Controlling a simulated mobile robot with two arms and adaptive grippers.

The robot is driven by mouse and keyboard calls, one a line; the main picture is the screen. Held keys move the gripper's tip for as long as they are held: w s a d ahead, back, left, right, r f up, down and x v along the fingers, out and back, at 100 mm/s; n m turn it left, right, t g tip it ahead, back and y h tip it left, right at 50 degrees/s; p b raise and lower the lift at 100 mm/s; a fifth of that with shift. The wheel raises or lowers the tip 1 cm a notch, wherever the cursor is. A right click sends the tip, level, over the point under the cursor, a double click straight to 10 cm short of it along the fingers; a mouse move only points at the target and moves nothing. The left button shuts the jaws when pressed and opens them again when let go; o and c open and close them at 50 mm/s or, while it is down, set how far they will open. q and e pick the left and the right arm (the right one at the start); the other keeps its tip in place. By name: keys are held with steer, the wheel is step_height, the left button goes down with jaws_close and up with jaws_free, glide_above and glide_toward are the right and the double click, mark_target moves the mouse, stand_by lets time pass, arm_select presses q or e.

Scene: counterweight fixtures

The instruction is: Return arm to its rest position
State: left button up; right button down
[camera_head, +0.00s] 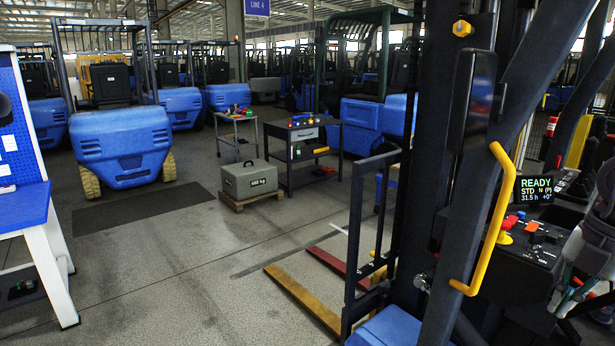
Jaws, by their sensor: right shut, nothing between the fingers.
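My right gripper (572,300) is at the right edge of the head view, beside the forklift's control panel (525,245). Its fingers point down and left and are shut and empty; part of the arm is cut off by the frame edge. I cannot tell whether the fingers touch the panel or are apart from it. My left gripper does not show clearly.
The forklift's dark pillar with a yellow grab handle (483,270) stands just left of the panel. Its forks (302,299) lie low ahead. A grey 500 kg weight (250,180) sits on a pallet. A blue workbench (22,207) is at left. The floor between is open.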

steer(key=w+d+f+m+t+y, duration=0.35)
steer(key=d+f+m+t, duration=0.65)
steer(key=d+f, duration=0.95)
steer(key=s+d+f+m+h, duration=0.25)
steer(key=s+f+m, duration=0.2)
steer(key=f, duration=0.65)
steer(key=s+d+f+m+h, duration=0.25)
steer(key=s+f, duration=0.25)
steer(key=f, duration=0.6)
steer(key=s+a+f+m+g+h, duration=0.1)
steer(key=s+a+f+m+g, duration=0.1)
steer(key=s+a+f, duration=0.8)
steer(key=s+a+f+m+g+h, duration=0.25)
steer(key=s+a+f, duration=0.35)
steer(key=f, duration=0.8)
steer(key=s+a+f+g+y, duration=0.1)
steer(key=s+a+f, duration=0.2)
steer(key=s+a, duration=0.2)
steer(key=s+a+f+m+g+y, duration=0.1)
steer(key=s+a+f+g, duration=0.1)
steer(key=s+a, duration=0.4)
steer(key=s+a+f+g+y, duration=0.1)
steer(key=s+a+f, duration=0.3)
steer(key=a, duration=0.9)
steer(key=shift+s+a+f+g, duration=0.35)
steer(key=shift+s+f+g, duration=0.05)
steer(key=shift+s+g, duration=0.4)
